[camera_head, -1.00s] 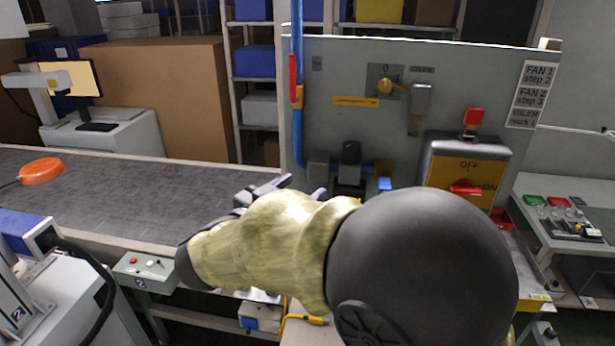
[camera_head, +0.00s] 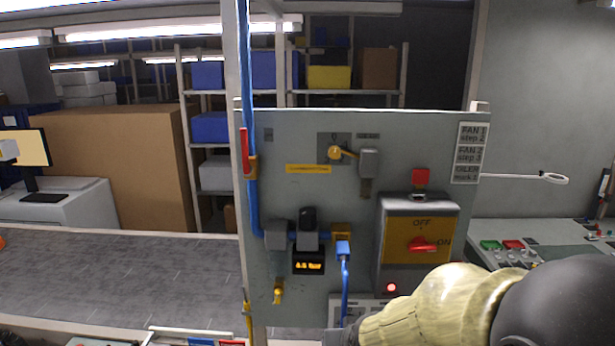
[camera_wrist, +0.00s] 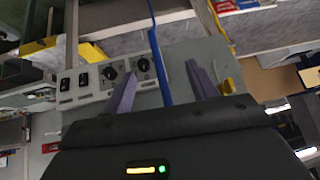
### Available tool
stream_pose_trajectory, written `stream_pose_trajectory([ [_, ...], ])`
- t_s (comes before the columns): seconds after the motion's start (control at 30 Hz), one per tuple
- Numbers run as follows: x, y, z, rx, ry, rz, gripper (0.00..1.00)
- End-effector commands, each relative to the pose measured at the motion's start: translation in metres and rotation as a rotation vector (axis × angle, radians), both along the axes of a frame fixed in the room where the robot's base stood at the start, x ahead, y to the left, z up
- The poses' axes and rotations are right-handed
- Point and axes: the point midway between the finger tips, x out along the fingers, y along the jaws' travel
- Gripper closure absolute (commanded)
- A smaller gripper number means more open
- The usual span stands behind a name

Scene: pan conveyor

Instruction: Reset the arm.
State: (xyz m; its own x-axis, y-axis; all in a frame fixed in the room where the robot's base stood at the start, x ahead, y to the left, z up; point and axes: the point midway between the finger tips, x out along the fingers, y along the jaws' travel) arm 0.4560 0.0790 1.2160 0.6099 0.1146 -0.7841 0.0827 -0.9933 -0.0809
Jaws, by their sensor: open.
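My gripper (camera_wrist: 158,90) shows in the wrist view. Its two purple-grey fingers stand apart, with nothing held between them. A blue hose (camera_wrist: 160,65) passes behind the gap between the fingers; I cannot tell how near it is. In the head view my arm fills the lower right corner, and the gripper itself is hidden or out of the picture there. The arm lies in front of the lower part of the grey control panel (camera_head: 300,215).
Shelves with boxes (camera_head: 210,127) stand behind. A bench (camera_head: 540,240) is at right.

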Motion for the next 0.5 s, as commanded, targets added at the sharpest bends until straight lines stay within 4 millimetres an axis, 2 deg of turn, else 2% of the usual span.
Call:
stream_pose_trajectory([
  [0.03, -0.021, -0.020, -0.012, -0.016, 0.088, -0.015, 0.42],
  [0.1, -0.051, -0.042, -0.028, -0.041, 0.210, -0.029, 0.42],
  [0.23, -0.093, -0.070, -0.043, -0.080, 0.373, -0.058, 0.42],
  [0.33, -0.108, -0.079, -0.048, -0.096, 0.426, -0.066, 0.42],
  [0.5, -0.110, -0.079, -0.048, -0.099, 0.434, -0.066, 0.42],
])
